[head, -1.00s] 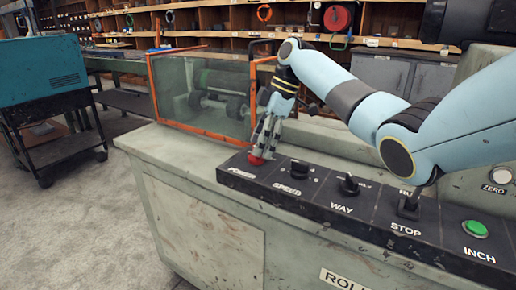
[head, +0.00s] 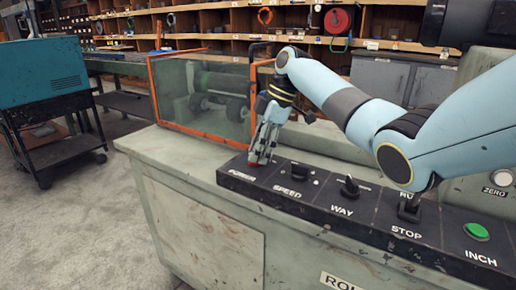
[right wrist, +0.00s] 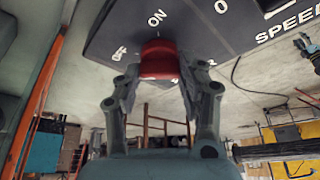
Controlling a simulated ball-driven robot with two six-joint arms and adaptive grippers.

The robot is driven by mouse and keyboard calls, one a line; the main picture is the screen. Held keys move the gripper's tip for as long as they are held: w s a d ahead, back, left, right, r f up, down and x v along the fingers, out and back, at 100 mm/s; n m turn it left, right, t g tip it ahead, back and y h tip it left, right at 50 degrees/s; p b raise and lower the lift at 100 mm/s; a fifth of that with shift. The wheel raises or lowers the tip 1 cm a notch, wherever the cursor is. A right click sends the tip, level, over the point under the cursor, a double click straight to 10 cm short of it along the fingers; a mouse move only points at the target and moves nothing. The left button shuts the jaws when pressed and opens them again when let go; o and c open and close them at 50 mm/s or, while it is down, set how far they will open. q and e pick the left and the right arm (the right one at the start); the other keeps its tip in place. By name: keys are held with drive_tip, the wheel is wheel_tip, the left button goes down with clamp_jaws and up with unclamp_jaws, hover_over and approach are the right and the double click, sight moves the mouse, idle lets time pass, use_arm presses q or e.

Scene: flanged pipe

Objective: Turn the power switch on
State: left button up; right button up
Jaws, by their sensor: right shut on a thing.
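The power switch (head: 255,164) is a red knob at the left end of the dark control panel, above the POWER label. In the right wrist view the red knob (right wrist: 159,60) sits between ON and OFF marks. My right gripper (head: 260,155) points down onto the knob in the head view, and its fingers hide most of it. In the right wrist view my right gripper (right wrist: 158,84) has one finger on each side of the knob and is shut on it. Which mark the knob points to cannot be told. My left gripper is not in view.
The control panel (head: 330,222) also carries a SPEED knob (head: 299,170), a WAY switch (head: 349,187), a STOP switch (head: 409,208) and a green INCH button (head: 477,231). An orange-framed clear guard (head: 205,95) stands behind the knob. The bench top left of the panel is clear.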

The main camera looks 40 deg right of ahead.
drive_tip(key=shift+r+p, duration=0.15)
drive_tip(key=shift+p, duration=0.25)
drive_tip(key=m+p, duration=0.1)
drive_tip(key=p, duration=0.1)
drive_tip(key=m+t+p, duration=0.1)
drive_tip(key=m+p, duration=0.1)
drive_tip(key=p, duration=0.1)
drive_tip(key=m+p, duration=0.1)
drive_tip(key=p, duration=0.1)
drive_tip(key=shift+s+a+r+m+h+p, duration=0.1)
drive_tip(key=shift+r+m+h+p, duration=0.2)
drive_tip(key=shift+h+p, duration=0.1)
drive_tip(key=m+t+h+p, duration=0.1)
drive_tip(key=m+p, duration=0.2)
drive_tip(key=p, duration=0.1)
drive_tip(key=m+h+p, duration=0.1)
drive_tip(key=m+p, duration=0.3)
drive_tip(key=shift+a+f+t+h+p, duration=0.1)
drive_tip(key=shift+f+t+h+p, duration=0.05)
drive_tip(key=shift+t+h+p, duration=0.2)
drive_tip(key=m+h+p, duration=0.1)
drive_tip(key=m+p, duration=0.1)
drive_tip(key=shift+a+m, duration=0.1)
drive_tip(key=shift+m, duration=0.3)
drive_tip(key=shift+f+m+h+p, duration=0.2)
drive_tip(key=shift+m+h+p, duration=0.5)
drive_tip(key=shift+m, duration=1)
drive_tip(key=o, duration=1.2)
drive_tip(key=shift+c, duration=0.2)
